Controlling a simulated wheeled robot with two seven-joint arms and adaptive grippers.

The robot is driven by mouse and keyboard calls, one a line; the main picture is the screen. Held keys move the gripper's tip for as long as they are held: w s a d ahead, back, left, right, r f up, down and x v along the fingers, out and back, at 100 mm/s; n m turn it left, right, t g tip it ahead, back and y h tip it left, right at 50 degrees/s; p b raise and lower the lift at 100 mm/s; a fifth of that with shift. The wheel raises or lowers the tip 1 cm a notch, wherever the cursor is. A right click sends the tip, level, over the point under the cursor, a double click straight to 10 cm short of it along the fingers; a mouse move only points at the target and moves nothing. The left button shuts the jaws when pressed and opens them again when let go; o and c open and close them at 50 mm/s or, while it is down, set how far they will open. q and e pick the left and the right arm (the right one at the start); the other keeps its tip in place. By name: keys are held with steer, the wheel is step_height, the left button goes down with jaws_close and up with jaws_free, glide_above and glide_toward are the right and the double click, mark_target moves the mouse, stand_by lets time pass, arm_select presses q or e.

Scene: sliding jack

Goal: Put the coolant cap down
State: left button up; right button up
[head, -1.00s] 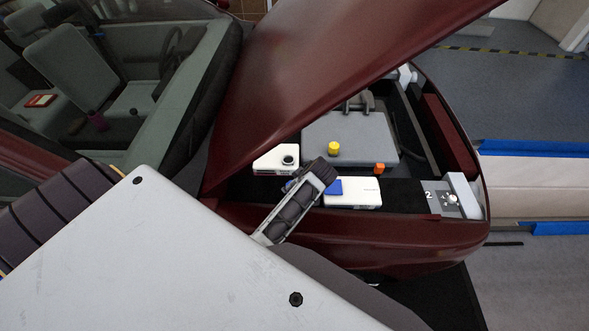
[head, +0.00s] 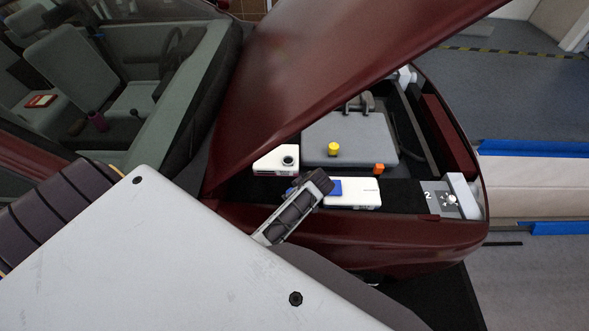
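I cannot clearly make out the coolant cap. A white tank with a dark round neck or cap (head: 289,161) sits at the left of the engine bay. My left gripper (head: 318,183) reaches in from the lower left over the bay's front edge, beside a white box (head: 352,193) with a blue patch (head: 336,187). A small bit of blue also shows at the gripper's left side. The gripper is seen from behind, so its fingertips and anything between them are hidden. My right gripper is not in view.
The raised dark red hood (head: 320,75) hangs over the bay's left side. A panel marked 2 (head: 437,200) is at the right.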

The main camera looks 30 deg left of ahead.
arm_select(q)
steer(key=shift+f, duration=0.2)
steer(key=shift+f, duration=0.2)
steer(key=o, duration=1.2)
steer(key=shift+w+r, duration=0.1)
steer(key=shift+r, duration=0.25)
